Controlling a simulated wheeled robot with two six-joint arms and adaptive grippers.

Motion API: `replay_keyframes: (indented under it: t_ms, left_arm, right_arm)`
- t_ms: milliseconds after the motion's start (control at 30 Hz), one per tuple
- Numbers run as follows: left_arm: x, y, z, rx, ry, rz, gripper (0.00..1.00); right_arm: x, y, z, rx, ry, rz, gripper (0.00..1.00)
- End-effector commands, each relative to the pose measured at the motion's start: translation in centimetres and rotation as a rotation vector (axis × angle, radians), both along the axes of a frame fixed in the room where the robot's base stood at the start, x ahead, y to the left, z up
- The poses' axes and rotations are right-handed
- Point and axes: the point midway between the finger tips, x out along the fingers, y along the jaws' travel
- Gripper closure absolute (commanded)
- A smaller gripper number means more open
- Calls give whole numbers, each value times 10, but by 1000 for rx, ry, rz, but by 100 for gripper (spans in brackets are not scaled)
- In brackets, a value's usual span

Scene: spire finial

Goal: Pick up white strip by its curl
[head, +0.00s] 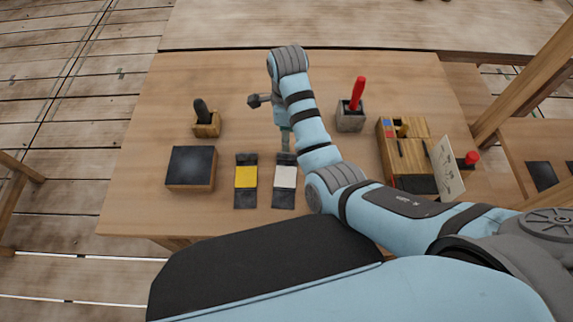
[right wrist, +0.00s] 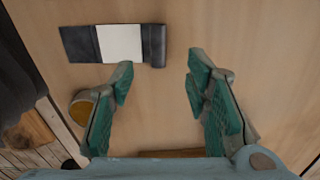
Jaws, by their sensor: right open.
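The white strip (head: 285,177) lies on the table with dark ends, its white middle facing up. It also shows in the right wrist view (right wrist: 120,43), top left. Its curl (right wrist: 153,45) is the dark rolled end, at the far end in the head view. My right gripper (right wrist: 162,75) is open and empty, its teal fingers apart. In the right wrist view the curl lies above the gap between the fingertips, nearer the left one. In the head view my right arm hides most of the gripper. My left gripper is not in view.
A similar yellow strip (head: 246,178) lies left of the white one. A dark-topped block (head: 191,168) and a small wooden holder (head: 206,124) stand further left. A grey holder (head: 351,116) with a red handle and a wooden organiser (head: 405,160) stand right. A round yellowish item (right wrist: 84,106) sits beside the left finger.

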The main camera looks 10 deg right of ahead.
Motion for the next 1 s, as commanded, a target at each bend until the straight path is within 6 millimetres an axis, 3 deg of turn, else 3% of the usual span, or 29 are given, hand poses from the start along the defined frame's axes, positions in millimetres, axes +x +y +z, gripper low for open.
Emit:
replay_keyframes:
  t_ms: [33,200,433,667,767,967,1000]
  left_arm:
    - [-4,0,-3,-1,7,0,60]
    - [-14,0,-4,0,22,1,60]
    - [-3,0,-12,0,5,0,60]
    - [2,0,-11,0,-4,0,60]
    - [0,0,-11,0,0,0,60]
    - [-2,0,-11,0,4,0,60]
    - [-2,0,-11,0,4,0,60]
  right_arm:
    - [-1,0,-14,-2,6,2,57]
    - [0,1,-37,-1,4,4,57]
    - [-1,1,-80,-1,4,1,57]
    - [-1,1,-85,1,2,0,57]
    - [-1,0,-85,1,2,0,68]
    - [-1,0,-85,0,1,0,100]
    - [-1,0,-85,0,1,0,100]
